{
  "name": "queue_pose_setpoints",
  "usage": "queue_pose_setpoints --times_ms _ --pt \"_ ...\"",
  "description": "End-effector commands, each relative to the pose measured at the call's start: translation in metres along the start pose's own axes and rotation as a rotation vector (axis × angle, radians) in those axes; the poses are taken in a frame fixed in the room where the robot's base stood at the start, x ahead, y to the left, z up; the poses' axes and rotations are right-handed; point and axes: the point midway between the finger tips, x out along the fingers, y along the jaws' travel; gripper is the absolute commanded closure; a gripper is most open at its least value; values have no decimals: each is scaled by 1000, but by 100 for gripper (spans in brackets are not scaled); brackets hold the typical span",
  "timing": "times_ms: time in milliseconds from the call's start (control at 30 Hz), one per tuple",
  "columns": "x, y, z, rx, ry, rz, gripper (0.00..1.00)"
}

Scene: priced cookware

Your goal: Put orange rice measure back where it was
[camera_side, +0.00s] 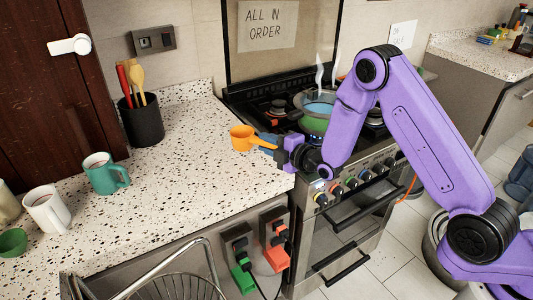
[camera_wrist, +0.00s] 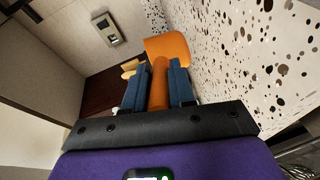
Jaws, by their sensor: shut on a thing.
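The orange rice measure (camera_side: 243,137) is a small cup with a handle. In the side view it is at the right part of the speckled counter, near the stove's left edge. My gripper (camera_side: 268,143) is shut on its handle, with the cup pointing left, away from the fingers. In the wrist view the orange cup (camera_wrist: 168,47) lies beyond the blue fingertips, and the handle runs between my gripper's fingers (camera_wrist: 160,85). The measure looks held above the counter; the exact height is hard to tell.
A black utensil holder (camera_side: 142,122), a teal mug (camera_side: 105,174), a white mug (camera_side: 47,210) and a green bowl (camera_side: 12,243) stand on the counter (camera_side: 190,185). A steaming pot (camera_side: 315,112) is on the stove. The counter's middle is clear. A wire rack (camera_side: 175,287) is in front.

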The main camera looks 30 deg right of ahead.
Motion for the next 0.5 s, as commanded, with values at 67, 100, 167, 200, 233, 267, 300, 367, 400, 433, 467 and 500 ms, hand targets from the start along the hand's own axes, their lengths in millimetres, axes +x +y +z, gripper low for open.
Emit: queue_pose_setpoints --times_ms 67,100,167,200,233,267,300,367,400,433,467,500 --pt "4 -4 0 0 1 0 100" --pt "7 -7 1 0 1 -1 100" --pt "8 -15 2 1 0 -3 100" --pt "9 -20 3 1 0 -3 100" --pt "9 -23 4 1 0 -2 100" --pt "10 -26 4 1 0 -2 100" --pt "10 -30 5 1 0 -2 100" --pt "10 -33 6 1 0 0 100" --pt "10 -35 6 1 1 0 100" --pt "11 -35 6 1 1 1 100" --pt "11 -35 6 0 1 1 100" --pt "11 -35 6 0 1 1 100"
